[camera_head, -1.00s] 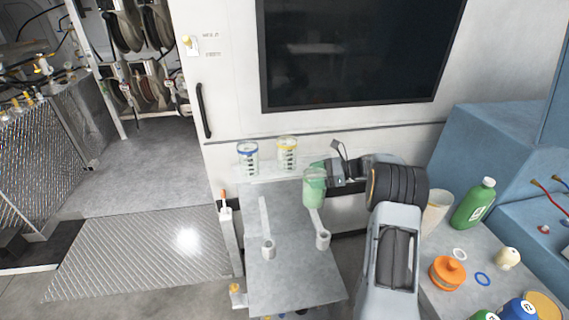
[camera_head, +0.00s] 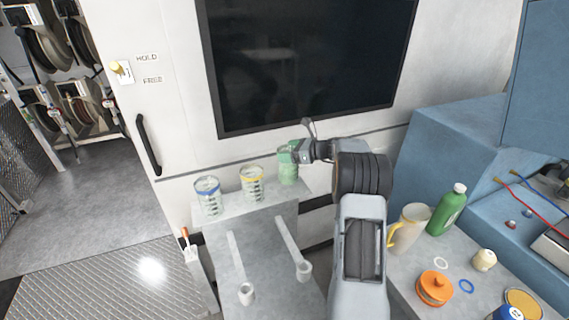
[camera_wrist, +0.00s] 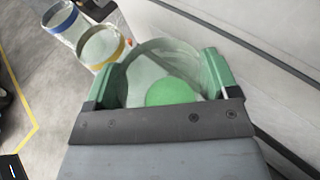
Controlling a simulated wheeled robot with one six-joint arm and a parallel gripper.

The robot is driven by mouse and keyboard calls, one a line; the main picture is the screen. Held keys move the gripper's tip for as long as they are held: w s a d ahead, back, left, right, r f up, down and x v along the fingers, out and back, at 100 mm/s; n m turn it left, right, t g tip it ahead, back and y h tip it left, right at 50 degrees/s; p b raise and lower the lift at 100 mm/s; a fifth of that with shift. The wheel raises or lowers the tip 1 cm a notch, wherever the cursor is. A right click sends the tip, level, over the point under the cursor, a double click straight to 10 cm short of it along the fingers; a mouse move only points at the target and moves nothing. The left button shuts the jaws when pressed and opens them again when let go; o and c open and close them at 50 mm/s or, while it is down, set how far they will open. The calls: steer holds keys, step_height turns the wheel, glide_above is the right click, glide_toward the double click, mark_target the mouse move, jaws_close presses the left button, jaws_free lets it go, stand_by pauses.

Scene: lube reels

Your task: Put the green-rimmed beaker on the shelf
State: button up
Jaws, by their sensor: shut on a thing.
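The green-rimmed beaker (camera_head: 289,172) is upright in my gripper (camera_head: 290,153), at the right end of the shelf (camera_head: 276,199) in the head view. Its base is at or just above the shelf surface; I cannot tell whether it touches. In the wrist view the beaker (camera_wrist: 150,62) sits between the two green finger pads of my gripper (camera_wrist: 163,82), with a green round patch inside. The pads and the gripper body hide part of its rim and sides.
A blue-rimmed beaker (camera_head: 209,197) and a yellow-rimmed beaker (camera_head: 252,184) stand on the shelf to the left. A wall with a dark screen (camera_head: 305,60) is behind. A bench at right holds a pitcher (camera_head: 408,230), a green bottle (camera_head: 447,211) and an orange-lidded container (camera_head: 434,288).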

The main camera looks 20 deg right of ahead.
steer(key=shift+f+p, duration=0.4)
steer(key=shift+f, duration=1.7)
steer(key=o, duration=1.3)
steer(key=shift+f, duration=0.1)
